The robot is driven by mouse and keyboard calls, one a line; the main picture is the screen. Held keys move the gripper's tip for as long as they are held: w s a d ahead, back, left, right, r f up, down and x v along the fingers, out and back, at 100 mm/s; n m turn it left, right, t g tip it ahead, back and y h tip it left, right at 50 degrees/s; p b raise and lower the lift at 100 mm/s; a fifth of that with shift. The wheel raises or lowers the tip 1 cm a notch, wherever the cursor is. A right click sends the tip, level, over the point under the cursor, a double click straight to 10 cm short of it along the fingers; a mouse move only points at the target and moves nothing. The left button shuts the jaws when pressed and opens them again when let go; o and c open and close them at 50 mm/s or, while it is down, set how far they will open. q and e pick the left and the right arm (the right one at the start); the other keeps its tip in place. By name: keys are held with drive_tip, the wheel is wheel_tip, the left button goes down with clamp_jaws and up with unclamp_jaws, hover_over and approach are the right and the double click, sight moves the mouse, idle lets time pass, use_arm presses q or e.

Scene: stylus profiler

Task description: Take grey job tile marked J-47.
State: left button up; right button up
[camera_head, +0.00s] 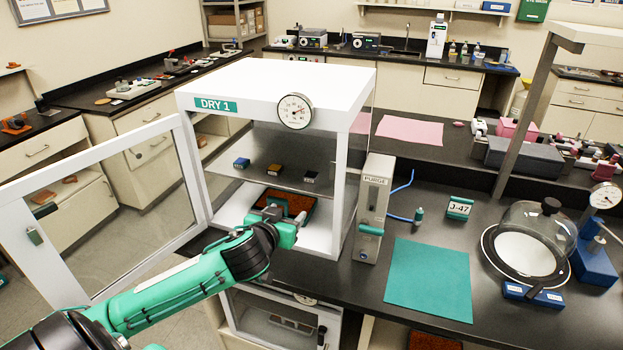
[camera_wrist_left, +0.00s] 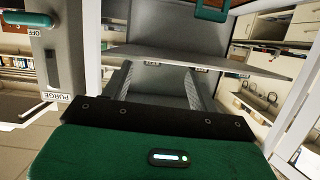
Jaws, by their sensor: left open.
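The job tile marked J-47 (camera_head: 459,208) stands on the dark bench, right of the purge unit. It shows a white label and green parts. My left gripper (camera_head: 288,222) is open at the front of the dry cabinet marked DRY 1 (camera_head: 270,83), below its middle shelf and well left of the tile. Nothing shows between its fingers. In the left wrist view, the two grey fingers (camera_wrist_left: 158,85) point toward the cabinet interior, apart. The tile cannot be made out there. My right gripper is not in view.
The cabinet's glass door (camera_head: 105,205) stands open at left. Small blue, brown and black blocks sit on the cabinet shelf (camera_head: 335,190). The purge unit (camera_head: 372,208) stands between my gripper and the tile. A teal mat (camera_head: 429,280) lies clear; a glass dome (camera_head: 535,235) stands right.

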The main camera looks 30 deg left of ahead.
use_arm(q)
drive_tip(key=t, duration=0.1)
approach(310, 177)
drive_tip(key=p+x, duration=0.5)
drive_tip(key=x, duration=0.2)
drive_tip(key=shift+w+r, duration=0.1)
drive_tip(key=shift+w, duration=0.25)
drive_tip(key=shift+w+a+f+p, duration=0.2)
drive_tip(key=shift+w+f+p, duration=0.1)
drive_tip(key=shift+w, duration=0.25)
drive_tip(key=c, duration=1.1)
